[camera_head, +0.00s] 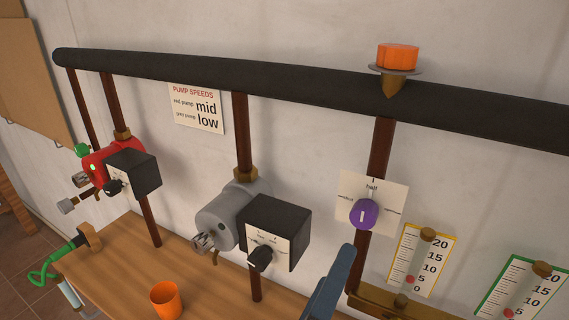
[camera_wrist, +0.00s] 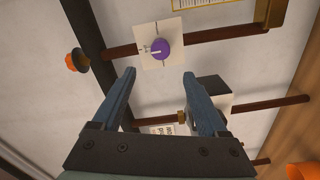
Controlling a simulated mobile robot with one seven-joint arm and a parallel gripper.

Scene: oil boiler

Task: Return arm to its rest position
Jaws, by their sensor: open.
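My gripper (camera_wrist: 160,76) is open and empty in the wrist view, with its two blue fingers apart. The purple knob (camera_wrist: 161,49) on its white plate shows just beyond the fingertips, and nothing is between the fingers. In the head view a blue finger of my gripper (camera_head: 331,284) reaches up from the bottom edge, below and left of the purple knob (camera_head: 364,214). The rest of my gripper is out of the head view. The knob's white mark points up, toward the word "half".
A grey pump (camera_head: 218,217) with a black control box (camera_head: 275,232) stands left of the finger. A red pump (camera_head: 97,164) is farther left. A dark pipe (camera_head: 250,76) runs above. An orange cup (camera_head: 166,300) stands on the wooden table (camera_head: 120,262). Two gauges (camera_head: 421,262) are at right.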

